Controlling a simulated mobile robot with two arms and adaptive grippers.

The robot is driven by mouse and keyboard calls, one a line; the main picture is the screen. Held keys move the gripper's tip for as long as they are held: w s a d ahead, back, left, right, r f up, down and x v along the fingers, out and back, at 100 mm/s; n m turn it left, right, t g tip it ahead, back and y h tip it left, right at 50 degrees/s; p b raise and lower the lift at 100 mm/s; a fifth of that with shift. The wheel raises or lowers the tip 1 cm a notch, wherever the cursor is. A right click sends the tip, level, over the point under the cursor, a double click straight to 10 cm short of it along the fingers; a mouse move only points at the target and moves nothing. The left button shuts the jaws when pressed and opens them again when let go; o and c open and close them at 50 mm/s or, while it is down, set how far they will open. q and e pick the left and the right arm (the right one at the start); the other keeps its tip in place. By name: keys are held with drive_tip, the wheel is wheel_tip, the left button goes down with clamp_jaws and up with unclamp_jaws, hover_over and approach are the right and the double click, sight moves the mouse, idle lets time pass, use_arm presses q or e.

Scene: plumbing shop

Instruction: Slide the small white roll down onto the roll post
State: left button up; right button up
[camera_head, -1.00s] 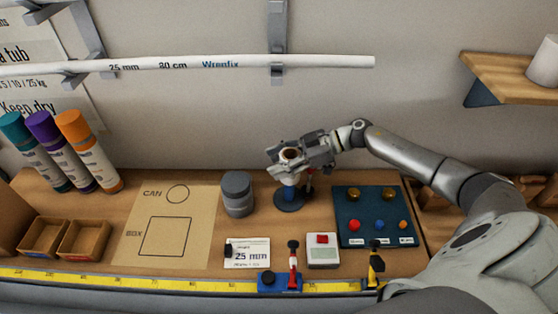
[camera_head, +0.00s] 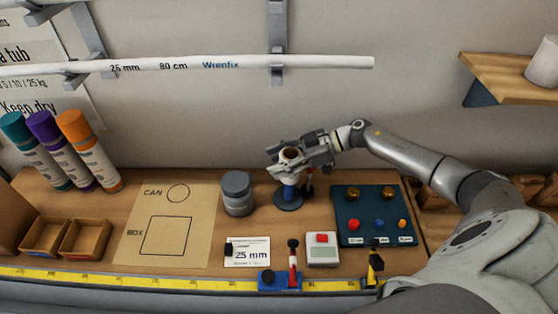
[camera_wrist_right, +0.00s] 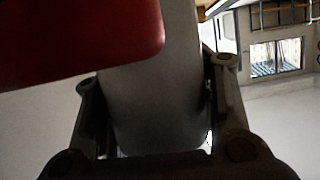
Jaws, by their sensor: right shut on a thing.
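The roll post (camera_head: 288,192) is a short blue post on a round dark base, directly below the roll. The gripper hides much of the roll and the post's upper part, so I cannot tell whether the roll is around the post. In the right wrist view the roll (camera_wrist_right: 150,105) is a shaded grey shape between the two fingers. My left gripper is not in view.
A grey tub (camera_head: 237,193) stands just left of the post. A dark blue board (camera_head: 345,210) with coloured knobs lies to its right. A white box with a red button (camera_head: 322,249) is in front. A white pipe (camera_head: 200,64) runs along the wall above. A red shape (camera_wrist_right: 75,40) blocks part of the wrist view.

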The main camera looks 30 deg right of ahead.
drive_tip(key=shift+f, duration=0.25)
drive_tip(key=shift+f+b, duration=0.8)
drive_tip(key=shift+f, duration=0.35)
drive_tip(key=o, duration=1.2)
drive_tip(key=shift+r, duration=0.1)
drive_tip(key=shift+s+d, duration=0.1)
drive_tip(key=shift+d, duration=0.05)
drive_tip(key=v, duration=1.1)
drive_tip(key=shift+s+d+r, duration=0.1)
drive_tip(key=shift+s+d, duration=0.05)
drive_tip(key=shift+d, duration=0.15)
